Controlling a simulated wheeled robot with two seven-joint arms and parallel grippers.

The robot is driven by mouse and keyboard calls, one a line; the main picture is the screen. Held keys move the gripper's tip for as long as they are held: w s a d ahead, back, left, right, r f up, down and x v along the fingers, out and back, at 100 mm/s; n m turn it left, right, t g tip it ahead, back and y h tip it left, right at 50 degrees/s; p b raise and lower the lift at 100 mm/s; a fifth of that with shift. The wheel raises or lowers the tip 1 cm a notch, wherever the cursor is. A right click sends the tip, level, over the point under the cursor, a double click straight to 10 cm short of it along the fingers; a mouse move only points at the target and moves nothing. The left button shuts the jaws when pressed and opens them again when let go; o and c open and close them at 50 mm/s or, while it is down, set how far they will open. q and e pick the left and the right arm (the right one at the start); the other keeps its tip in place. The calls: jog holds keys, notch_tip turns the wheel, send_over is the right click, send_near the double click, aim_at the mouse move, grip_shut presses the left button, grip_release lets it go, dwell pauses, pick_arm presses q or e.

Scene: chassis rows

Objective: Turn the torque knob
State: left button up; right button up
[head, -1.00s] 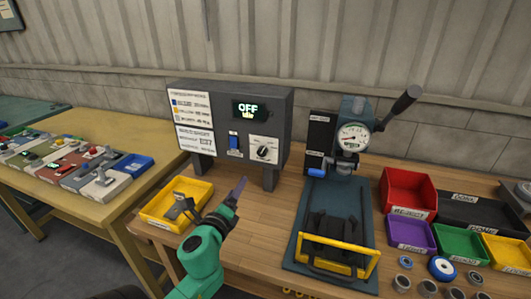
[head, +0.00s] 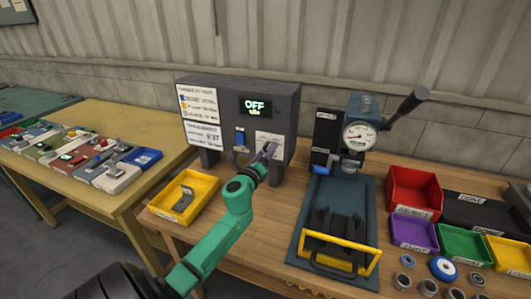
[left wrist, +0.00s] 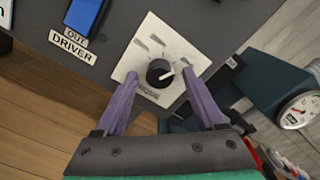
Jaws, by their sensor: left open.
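The torque knob (left wrist: 159,73) is a round black dial with a white pointer on a white plate (left wrist: 140,51). The plate (head: 273,139) sits at the lower right of the grey control box (head: 285,105), whose display (head: 256,106) reads OFF. My left gripper (head: 269,150) is in front of the plate and hides the knob in the head view. In the left wrist view the purple fingers of my left gripper (left wrist: 163,90) are open, one on each side of the knob, with nothing between them but the knob; I cannot tell whether they touch it. My right gripper is out of view.
A blue driver switch (head: 241,138) is left of the knob. A press with a gauge (head: 359,134) stands to the right. A yellow tray (head: 208,188) with a grey part lies in front of the box. Coloured bins, including a red one (head: 414,190), are at the right.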

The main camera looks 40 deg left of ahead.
pick_arm(q)
jog(key=shift+f, duration=0.1)
jog(key=c, duration=1)
grip_shut()
